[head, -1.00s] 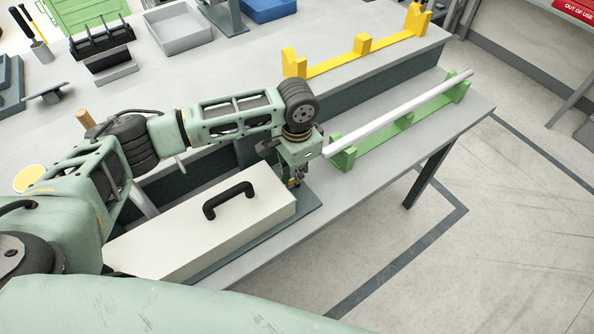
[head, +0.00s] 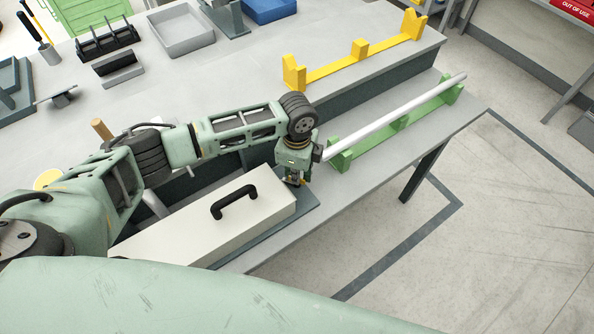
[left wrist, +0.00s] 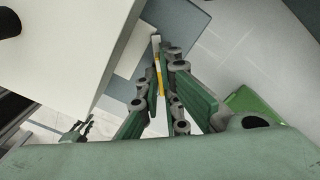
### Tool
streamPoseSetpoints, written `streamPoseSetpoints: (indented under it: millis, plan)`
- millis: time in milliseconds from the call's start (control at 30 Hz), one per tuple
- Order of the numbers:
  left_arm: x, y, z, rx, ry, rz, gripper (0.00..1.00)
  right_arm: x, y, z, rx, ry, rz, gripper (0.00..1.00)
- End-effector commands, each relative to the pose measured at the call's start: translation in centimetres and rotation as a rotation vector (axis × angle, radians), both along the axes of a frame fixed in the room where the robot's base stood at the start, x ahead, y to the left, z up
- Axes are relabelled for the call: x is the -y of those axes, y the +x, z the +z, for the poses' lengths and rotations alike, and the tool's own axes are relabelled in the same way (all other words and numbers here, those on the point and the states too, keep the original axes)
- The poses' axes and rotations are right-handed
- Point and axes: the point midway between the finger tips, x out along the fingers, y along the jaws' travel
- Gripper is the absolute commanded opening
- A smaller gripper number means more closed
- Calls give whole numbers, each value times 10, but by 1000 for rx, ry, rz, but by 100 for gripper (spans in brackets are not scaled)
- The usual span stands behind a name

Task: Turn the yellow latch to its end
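The yellow latch (left wrist: 159,76) is a thin upright strip at the end of the white box (left wrist: 70,55), seen in the left wrist view. My left gripper (left wrist: 160,88) has its finger pads close on both sides of the latch and looks shut on it. In the head view the left gripper (head: 296,179) points down at the right end of the white box (head: 190,225), with a little yellow showing at its tips. The pads hide part of the latch. A small green claw shape, apparently my right gripper (left wrist: 76,131), shows far off in the left wrist view.
A black handle (head: 234,201) stands on the box lid. A green rack (head: 400,124) holding a white rod (head: 400,115) is just right of the gripper. A yellow rack (head: 345,63) stands on the raised shelf behind. Bare floor lies beyond the table's front edge.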

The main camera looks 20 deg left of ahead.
Motion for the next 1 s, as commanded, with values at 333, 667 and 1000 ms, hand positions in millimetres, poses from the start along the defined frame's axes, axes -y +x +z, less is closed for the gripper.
streamPoseSetpoints:
  millis: [333,667,1000]
  plan:
    - [0,2,3,5,-2,-321,0,0,0,11,0,0,0,23]
    - [0,3,3,5,-2,-551,0,0,0,13,0,0,0,23]
    - [0,3,3,6,-2,-656,0,0,0,14,0,0,0,23]
